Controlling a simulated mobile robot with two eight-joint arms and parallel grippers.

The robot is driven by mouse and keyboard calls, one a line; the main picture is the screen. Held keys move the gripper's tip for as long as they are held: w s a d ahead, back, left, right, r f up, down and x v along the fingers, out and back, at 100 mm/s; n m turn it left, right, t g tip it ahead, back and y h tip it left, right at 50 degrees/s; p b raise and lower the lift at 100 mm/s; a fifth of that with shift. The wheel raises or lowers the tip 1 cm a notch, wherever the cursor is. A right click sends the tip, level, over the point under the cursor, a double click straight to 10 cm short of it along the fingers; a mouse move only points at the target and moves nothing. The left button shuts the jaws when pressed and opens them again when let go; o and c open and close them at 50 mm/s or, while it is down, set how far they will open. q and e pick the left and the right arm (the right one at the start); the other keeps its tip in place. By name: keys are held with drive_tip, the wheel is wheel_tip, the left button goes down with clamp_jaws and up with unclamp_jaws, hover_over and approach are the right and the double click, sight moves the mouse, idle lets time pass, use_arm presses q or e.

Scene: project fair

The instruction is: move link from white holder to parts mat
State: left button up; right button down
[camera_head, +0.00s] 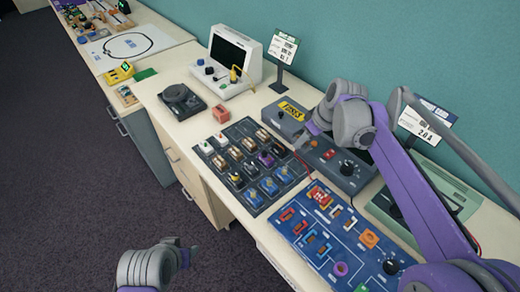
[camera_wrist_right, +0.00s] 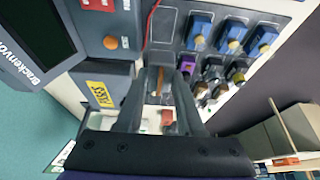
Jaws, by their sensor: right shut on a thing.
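The dark parts mat (camera_head: 233,183) lies mid-table with rows of small parts on it; in the right wrist view it shows at the top (camera_wrist_right: 222,45). My right gripper (camera_head: 298,148) is over the mat's far right corner. In the right wrist view its fingers (camera_wrist_right: 160,85) are close together around a small brownish piece, likely the link (camera_wrist_right: 159,80), mostly hidden by the fingers. The blue board (camera_head: 283,228) carries red, blue and pale bracket-shaped pieces; a white one, perhaps the white holder (camera_head: 349,222), is among them. My left gripper (camera_head: 190,253) is at the bottom edge, away from the table.
A grey box with a yellow label (camera_head: 285,117) and a dark box with a knob (camera_head: 345,172) stand close by the right gripper. A red block (camera_head: 221,112), a black round device (camera_head: 182,103) and a white monitor unit (camera_head: 230,62) stand beyond the mat.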

hover_over(295, 166)
drive_tip(key=s, duration=0.1)
drive_tip(key=f, duration=0.3)
drive_tip(key=d+f, duration=0.1)
drive_tip(key=f, duration=0.1)
drive_tip(key=shift+f, duration=0.25)
drive_tip(key=shift+f+b, duration=0.3)
drive_tip(key=shift+f, duration=1.8)
drive_tip(key=shift+f, duration=0.2)
drive_tip(key=c, duration=0.8)
unclamp_jaws()
drive_tip(key=v, duration=1.2)
drive_tip(key=shift+s+r+p, duration=0.1)
drive_tip(key=shift+r+p, duration=0.15)
drive_tip(key=shift+p, duration=0.15)
